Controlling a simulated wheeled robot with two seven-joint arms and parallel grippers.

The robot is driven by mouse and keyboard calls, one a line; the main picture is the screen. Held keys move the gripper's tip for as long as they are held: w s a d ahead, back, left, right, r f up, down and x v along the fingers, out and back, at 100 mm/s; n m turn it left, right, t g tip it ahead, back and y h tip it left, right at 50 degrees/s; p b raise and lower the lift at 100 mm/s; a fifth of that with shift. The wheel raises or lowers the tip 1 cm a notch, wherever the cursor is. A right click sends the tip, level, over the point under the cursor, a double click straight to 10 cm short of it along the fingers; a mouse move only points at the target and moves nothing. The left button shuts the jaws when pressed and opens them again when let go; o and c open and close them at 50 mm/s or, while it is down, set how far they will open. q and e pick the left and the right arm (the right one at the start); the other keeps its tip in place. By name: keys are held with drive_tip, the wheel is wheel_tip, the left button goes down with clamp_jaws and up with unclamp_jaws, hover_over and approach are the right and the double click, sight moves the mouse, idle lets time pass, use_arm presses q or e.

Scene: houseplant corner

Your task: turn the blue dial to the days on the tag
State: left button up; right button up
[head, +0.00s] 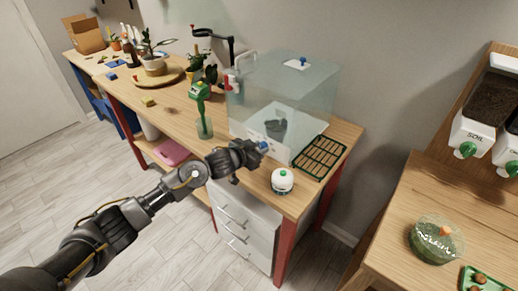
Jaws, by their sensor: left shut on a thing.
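The blue dial (263,147) is on the pale front panel of a clear box (300,90) on the wooden bench. My left gripper (258,149) is at the panel, shut on the dial, and its fingers hide part of it. The dial's markings are too small to read. A small pale label with an orange mark (271,140) seems to sit on the panel by the dial, but no writing is legible. I cannot make out a tag with days. A dark pot (276,129) stands inside the box. My right gripper is not in view.
A green grid tray (320,158) lies right of the box. White drawers (245,225) are below.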

use_arm(q)
drive_tip(key=shift+f, duration=0.1)
drive_tip(key=shift+s+d+f+m+t+y+b, duration=0.15)
drive_tip(key=shift+m+t+y+b, duration=0.4)
drive_tip(key=shift+m+b, duration=0.45)
drive_tip(key=shift+m+t+y+b, duration=0.65)
drive_tip(key=shift+m+b, duration=0.75)
drive_tip(key=shift+b, duration=0.3)
